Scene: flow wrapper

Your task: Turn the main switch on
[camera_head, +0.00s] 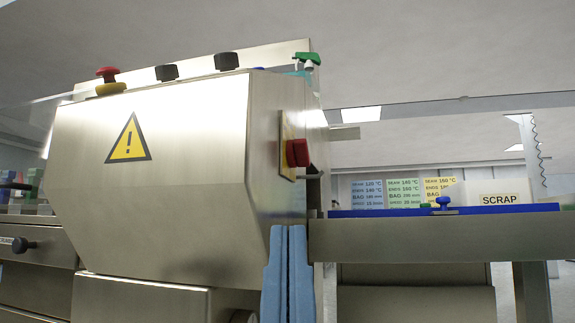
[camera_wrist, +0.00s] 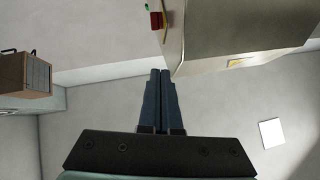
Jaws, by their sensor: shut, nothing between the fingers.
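The main switch (camera_head: 297,152) is a red knob on a yellow plate, on the right side face of the steel machine housing. In the wrist view the red knob (camera_wrist: 156,20) shows near the top, beside the housing. My gripper (camera_head: 287,229) shows as two blue fingers pointing up, below the switch and apart from it. In the wrist view my gripper (camera_wrist: 161,73) has its fingers side by side, shut and empty, with the tips short of the knob in the picture. I cannot read the switch's position.
The steel housing (camera_head: 180,190) stands left of the switch. On its top are a red emergency button (camera_head: 107,74), black knobs (camera_head: 226,61) and a green-topped part (camera_head: 306,58). A blue-edged tray (camera_head: 380,211) with a scrap sign (camera_head: 499,199) lies at right.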

